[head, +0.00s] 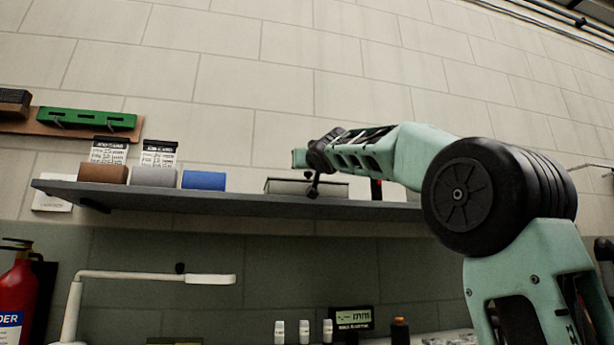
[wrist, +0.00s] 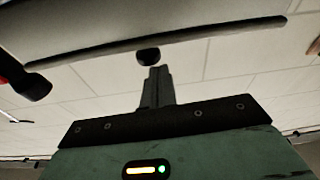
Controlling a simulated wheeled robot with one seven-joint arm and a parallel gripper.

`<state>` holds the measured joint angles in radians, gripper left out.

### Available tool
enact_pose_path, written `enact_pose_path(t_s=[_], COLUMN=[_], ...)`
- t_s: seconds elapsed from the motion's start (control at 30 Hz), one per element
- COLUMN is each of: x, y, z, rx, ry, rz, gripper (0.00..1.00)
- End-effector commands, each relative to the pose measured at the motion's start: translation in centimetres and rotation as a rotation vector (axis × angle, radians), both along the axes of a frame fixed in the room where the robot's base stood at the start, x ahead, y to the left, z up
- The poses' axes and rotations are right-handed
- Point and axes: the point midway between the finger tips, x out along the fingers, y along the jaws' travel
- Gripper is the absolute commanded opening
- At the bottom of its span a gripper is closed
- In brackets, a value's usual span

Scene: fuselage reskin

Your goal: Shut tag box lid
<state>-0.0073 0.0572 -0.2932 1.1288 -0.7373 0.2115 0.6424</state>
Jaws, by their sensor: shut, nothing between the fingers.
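The tag box (head: 290,188) appears to be the low grey box on the wall shelf. It lies flat near the shelf's front edge, and its top looks low and level, though the arm end covers part of it. My gripper (head: 313,190) is over the right half of the box, pointing down in front of it. I cannot tell whether it touches the box. In the wrist view my gripper (wrist: 154,75) is shut and empty, its tip close to a broad grey surface (wrist: 130,22) with a dark edge, which I cannot identify surely.
A red and black item (head: 376,189) stands right of the box. A lamp (head: 150,277) is below the shelf. The wall above the box is clear.

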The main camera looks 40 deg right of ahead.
Motion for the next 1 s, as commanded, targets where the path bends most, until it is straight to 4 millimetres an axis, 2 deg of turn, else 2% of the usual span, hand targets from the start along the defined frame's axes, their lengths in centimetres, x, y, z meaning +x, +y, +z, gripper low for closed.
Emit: enact_pose_path(t_s=[0.03, 0.3, 1.0], x=[-0.1, -0.4, -0.3], y=[0.0, 0.1, 0.1], z=[-0.7, -1.4, -1.8], rx=[0.003, 0.003, 0.005], ry=[0.000, 0.002, 0.011], rz=[0.000, -0.002, -0.002], gripper=[0.00, 0.00, 0.00])
